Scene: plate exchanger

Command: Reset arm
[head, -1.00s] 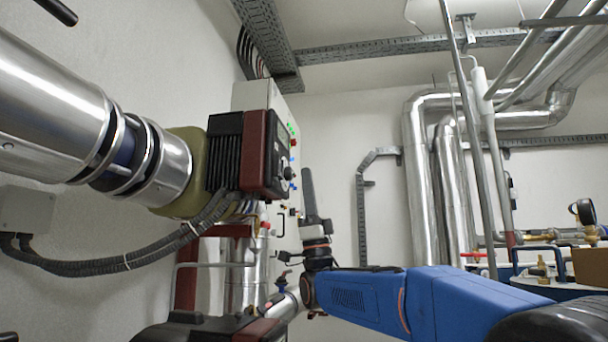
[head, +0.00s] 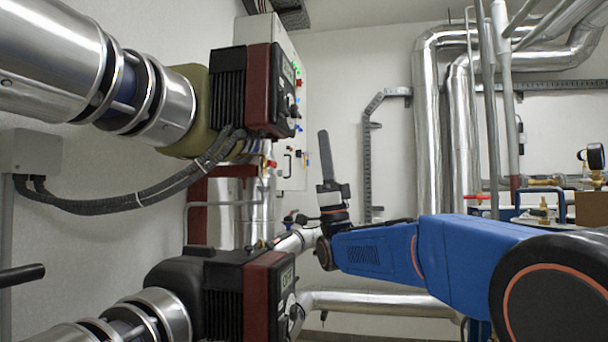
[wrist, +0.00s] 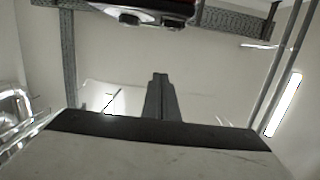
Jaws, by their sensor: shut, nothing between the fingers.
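My gripper (head: 324,140) points upward near the middle of the head view, at the end of my blue arm. Its dark fingers are together with nothing between them. It stands in front of the white back wall, to the right of the upper pump (head: 262,92). In the wrist view the closed fingers (wrist: 160,78) point up the middle of the picture, with a pale wall and ceiling behind them. Much of the wrist view's lower part is covered by a close grey surface.
A lower pump (head: 240,295) sits left of my arm. A control cabinet (head: 285,60) with coloured lights hangs behind the upper pump. Silver pipes (head: 428,130) rise at the back right. A pressure gauge (head: 596,155) is at the far right.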

